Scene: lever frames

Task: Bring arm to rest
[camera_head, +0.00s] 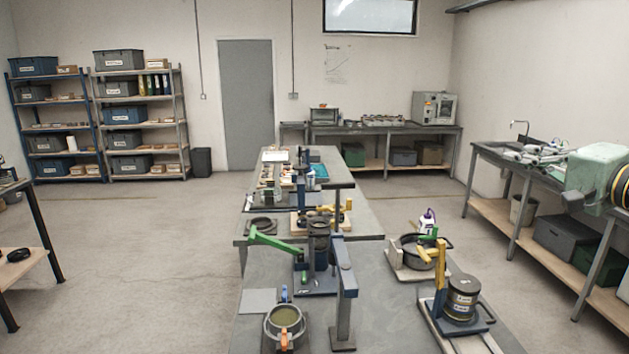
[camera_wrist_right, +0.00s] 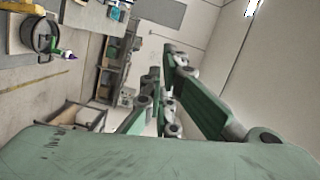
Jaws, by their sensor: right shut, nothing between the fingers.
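My right gripper (camera_head: 530,154) is at the right side of the head view, in front of the right wall bench, with its grey and green finger links shut and nothing between them. Its green arm link (camera_head: 600,175) comes in from the right edge. In the right wrist view the finger links of the gripper (camera_wrist_right: 160,85) point away into the room and touch nothing I can see. The lever frames stand on the middle tables: one with a green lever (camera_head: 275,242) and one with a yellow lever (camera_head: 440,265), both apart from the gripper. My left gripper is not in view.
A canister (camera_head: 462,298) stands by the yellow lever. The right bench (camera_head: 490,155) runs along the wall near my right arm. The floor between benches is clear.

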